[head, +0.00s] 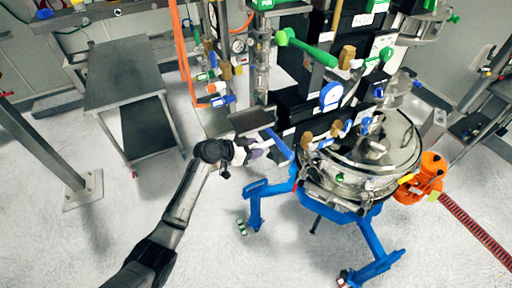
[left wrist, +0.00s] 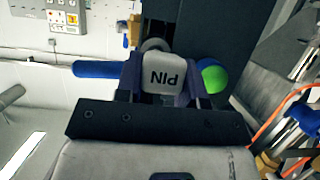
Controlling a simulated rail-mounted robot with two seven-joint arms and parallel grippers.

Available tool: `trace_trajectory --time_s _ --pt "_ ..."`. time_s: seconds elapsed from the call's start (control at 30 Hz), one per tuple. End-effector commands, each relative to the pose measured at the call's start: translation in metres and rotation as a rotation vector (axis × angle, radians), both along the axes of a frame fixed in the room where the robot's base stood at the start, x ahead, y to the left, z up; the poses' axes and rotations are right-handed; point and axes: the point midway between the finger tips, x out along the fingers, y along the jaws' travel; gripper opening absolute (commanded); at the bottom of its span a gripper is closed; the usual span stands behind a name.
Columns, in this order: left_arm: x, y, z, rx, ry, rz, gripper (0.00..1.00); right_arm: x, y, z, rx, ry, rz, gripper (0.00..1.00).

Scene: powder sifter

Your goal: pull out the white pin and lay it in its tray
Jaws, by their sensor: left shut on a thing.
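The white pin (left wrist: 163,78) fills the middle of the left wrist view, with its block-shaped head lettered PIN, upside down. My left gripper (left wrist: 160,92) is shut on it, one finger on each side. In the head view my left gripper (head: 258,150) is at the left side of the blue-legged sifter (head: 362,165), just below a dark shelf-like plate (head: 252,118). The pin's shaft is hidden behind its head, so I cannot tell whether it is still in its hole. I cannot pick out the pin's tray for sure. My right gripper is not in view.
A grey two-level cart (head: 125,75) stands at the back left. Orange hoses (head: 183,50) hang left of the sifter's column. An orange part (head: 430,172) sits at the sifter's right. The floor at the front left is clear apart from my arm.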

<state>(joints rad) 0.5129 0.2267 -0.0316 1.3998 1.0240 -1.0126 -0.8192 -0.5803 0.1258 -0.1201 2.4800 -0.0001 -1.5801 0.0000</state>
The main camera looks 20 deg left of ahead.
Motion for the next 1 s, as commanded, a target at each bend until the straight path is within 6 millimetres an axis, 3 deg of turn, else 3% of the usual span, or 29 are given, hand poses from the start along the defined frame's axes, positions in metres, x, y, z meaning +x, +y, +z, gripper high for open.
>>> trace_trajectory --time_s 1.0 --pt "-0.019 0.016 0.000 0.000 0.000 0.000 0.10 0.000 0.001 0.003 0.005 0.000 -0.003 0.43"
